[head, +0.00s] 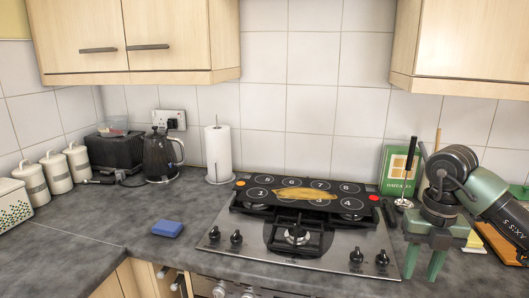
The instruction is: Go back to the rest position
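My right gripper (423,263) is at the right of the view, pointing down over the counter beside the hob's right edge. Its two green fingers are apart, and I see nothing held between them. My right arm comes in from the right edge and hides part of the counter and the things behind it. My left gripper and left arm are not in view.
A gas hob (235,253) holds a black numbered panel (255,205) with a yellowish item (305,194) on it. A blue sponge (167,229) lies left. A kettle (160,158), paper roll (217,153) and green box (397,168) stand behind. The left front counter is clear.

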